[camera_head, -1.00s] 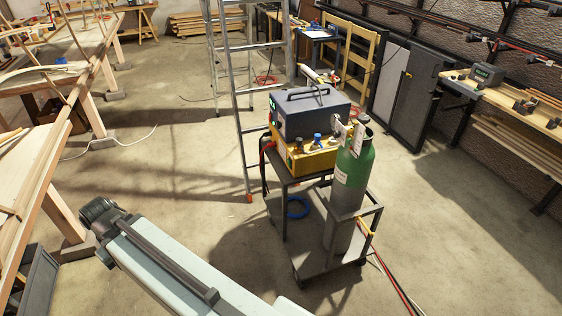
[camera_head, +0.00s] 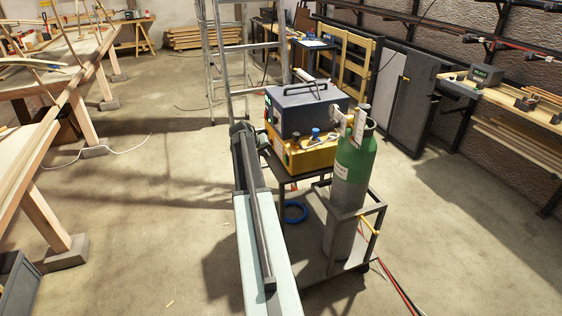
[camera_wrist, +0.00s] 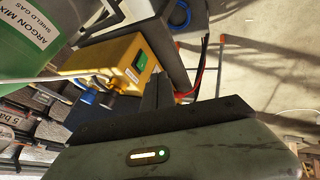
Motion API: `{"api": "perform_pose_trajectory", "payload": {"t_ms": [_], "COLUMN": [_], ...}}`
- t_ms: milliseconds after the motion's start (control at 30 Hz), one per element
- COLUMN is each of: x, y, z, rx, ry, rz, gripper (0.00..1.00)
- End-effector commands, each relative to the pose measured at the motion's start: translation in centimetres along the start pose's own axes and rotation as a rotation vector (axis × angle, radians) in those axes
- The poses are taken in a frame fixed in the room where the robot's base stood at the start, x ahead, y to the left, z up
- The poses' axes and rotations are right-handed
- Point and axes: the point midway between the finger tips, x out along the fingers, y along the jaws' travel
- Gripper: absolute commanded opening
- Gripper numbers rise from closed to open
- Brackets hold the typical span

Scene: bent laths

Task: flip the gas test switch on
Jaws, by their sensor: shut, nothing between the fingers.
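The yellow unit (camera_head: 304,158) sits on the cart under a dark blue-grey welding unit (camera_head: 305,110). Its left-hand front face is mostly hidden by my arm in the head view. In the wrist view the yellow unit (camera_wrist: 88,62) shows a green patch (camera_wrist: 140,62) on its end face. I cannot make out the gas test switch or its position. My gripper (camera_wrist: 158,84) is shut and empty, its dark fingers pointing up the wrist view near that face. I cannot tell whether they touch it. The gripper is not distinct in the head view.
A green gas cylinder (camera_head: 354,165) stands on the cart (camera_head: 318,240) to the right; it fills the upper left of the wrist view. A ladder (camera_head: 218,70) stands behind. Blue hose (camera_head: 295,213) lies on the lower shelf.

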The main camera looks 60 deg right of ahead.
Motion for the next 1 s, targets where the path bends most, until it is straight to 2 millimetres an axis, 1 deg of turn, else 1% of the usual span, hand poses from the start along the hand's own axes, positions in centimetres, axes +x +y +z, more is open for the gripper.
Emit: {"api": "perform_pose_trajectory", "payload": {"t_ms": [167, 267, 367, 500, 733, 767, 800, 833, 900, 1000], "x": [0.0, 0.8, 2.6, 5.8, 10.7, 10.7, 10.4, 10.5, 10.9, 11.2], "y": [-0.1, -0.3, -0.5, -0.6, -0.6, -0.1, 0.9, 1.4, 2.3, 3.0], "z": [0.0, 0.1, 0.2, 0.3, 0.2, 0.1, -0.2, -0.2, -0.2, -0.3], "rx": [-0.001, 0.000, 0.001, 0.001, 0.000, 0.000, 0.000, 0.000, 0.001, -0.002], "ry": [0.000, -0.001, -0.001, -0.001, -0.001, -0.001, -0.001, -0.001, -0.002, -0.001], "rz": [-0.002, -0.002, -0.002, -0.003, -0.002, -0.002, -0.002, -0.003, -0.003, -0.003], "gripper": [0.00, 0.00, 0.00, 0.00, 0.00, 0.00, 0.00, 0.00, 0.00, 0.00]}}
